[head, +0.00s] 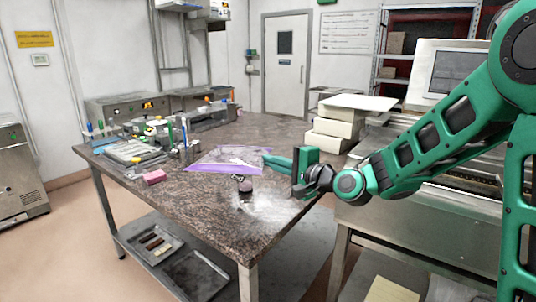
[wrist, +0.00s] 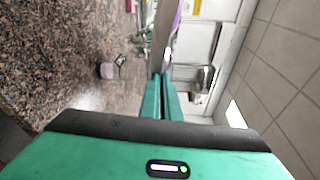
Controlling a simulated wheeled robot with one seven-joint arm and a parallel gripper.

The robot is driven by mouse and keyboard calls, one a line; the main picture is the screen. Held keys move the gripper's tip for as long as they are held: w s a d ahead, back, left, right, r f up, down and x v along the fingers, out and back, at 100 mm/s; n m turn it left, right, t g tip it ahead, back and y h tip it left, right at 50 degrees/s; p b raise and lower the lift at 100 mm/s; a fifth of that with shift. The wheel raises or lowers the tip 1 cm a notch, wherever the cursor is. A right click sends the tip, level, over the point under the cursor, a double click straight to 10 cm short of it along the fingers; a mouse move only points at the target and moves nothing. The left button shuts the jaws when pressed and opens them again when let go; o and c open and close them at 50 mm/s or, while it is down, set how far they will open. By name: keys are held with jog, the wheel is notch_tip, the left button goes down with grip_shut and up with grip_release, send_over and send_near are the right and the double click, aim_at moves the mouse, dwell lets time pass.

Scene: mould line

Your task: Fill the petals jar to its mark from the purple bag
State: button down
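The purple bag (head: 226,161) is a flat, clear bag with a purple edge, stretching left from my fingertips over the table. My gripper (head: 267,159) comes in from the right at the bag's right end. In the wrist view my gripper (wrist: 163,77) has its fingers close together, with the bag (wrist: 163,40) seen nearly edge-on between the tips. A small jar (head: 246,186) with a dark pinkish body and a wire clasp stands on the table in front of the bag. The jar (wrist: 107,71) shows left of my fingers in the wrist view. Its mark and fill level are too small to read.
The speckled stone table (head: 203,207) is clear around the jar and at its front right. A pink block (head: 154,177) lies at left, near trays (head: 132,151) and several tools and bottles. White boxes (head: 333,125) are stacked behind my gripper.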

jog(key=shift+w+a+r, duration=0.15)
jog(key=shift+w+a, duration=0.05)
jog(key=shift+w, duration=0.05)
jog(key=shift+w+d+m+g+h, duration=0.1)
jog(key=shift+w+m+g+h, duration=0.3)
jog(key=shift+w+m+g, duration=0.85)
jog(key=shift+s, duration=0.3)
dwell(6.2)
